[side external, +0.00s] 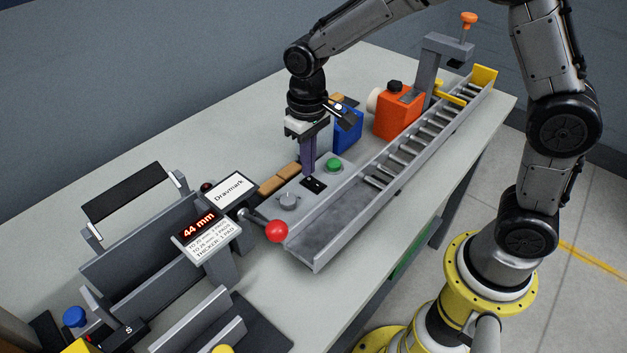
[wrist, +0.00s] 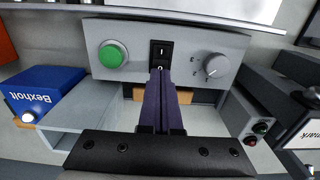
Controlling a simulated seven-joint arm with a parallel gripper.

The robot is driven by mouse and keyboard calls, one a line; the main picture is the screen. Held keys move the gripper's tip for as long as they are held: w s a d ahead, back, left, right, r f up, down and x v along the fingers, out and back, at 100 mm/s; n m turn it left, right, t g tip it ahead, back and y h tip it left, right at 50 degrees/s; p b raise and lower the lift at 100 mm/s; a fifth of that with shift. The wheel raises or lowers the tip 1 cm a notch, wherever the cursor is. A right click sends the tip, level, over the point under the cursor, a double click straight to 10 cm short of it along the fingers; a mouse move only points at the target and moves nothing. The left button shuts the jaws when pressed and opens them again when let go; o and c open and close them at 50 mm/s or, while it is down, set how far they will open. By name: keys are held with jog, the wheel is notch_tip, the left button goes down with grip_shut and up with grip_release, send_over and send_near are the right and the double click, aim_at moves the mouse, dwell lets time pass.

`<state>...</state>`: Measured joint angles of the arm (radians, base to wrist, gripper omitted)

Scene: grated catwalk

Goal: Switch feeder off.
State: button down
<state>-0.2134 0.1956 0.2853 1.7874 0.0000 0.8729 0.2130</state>
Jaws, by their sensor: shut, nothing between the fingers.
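The feeder's grey control box (side external: 318,199) stands at the near end of the roller conveyor. In the wrist view its face (wrist: 230,50) carries a green button (wrist: 113,54), a black rocker switch (wrist: 161,52) in the middle and a grey dial (wrist: 215,65). The rocker shows an "I" mark at its upper half and a round mark at its lower half. My gripper (wrist: 162,75) is shut and empty, with its dark purple fingertips at the lower half of the rocker. I cannot tell whether they touch it. In the side view my gripper (side external: 307,172) points down at the box.
A roller conveyor (side external: 420,133) runs beside the box, ending in a grey tray (side external: 345,220). A red-knobbed lever (side external: 277,231) and a "44 mm" display (side external: 198,224) stand at the left.

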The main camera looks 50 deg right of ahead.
aim_at(309, 179)
jog(key=shift+f, duration=0.9)
dwell(0.4)
jog(key=shift+r, duration=3.55)
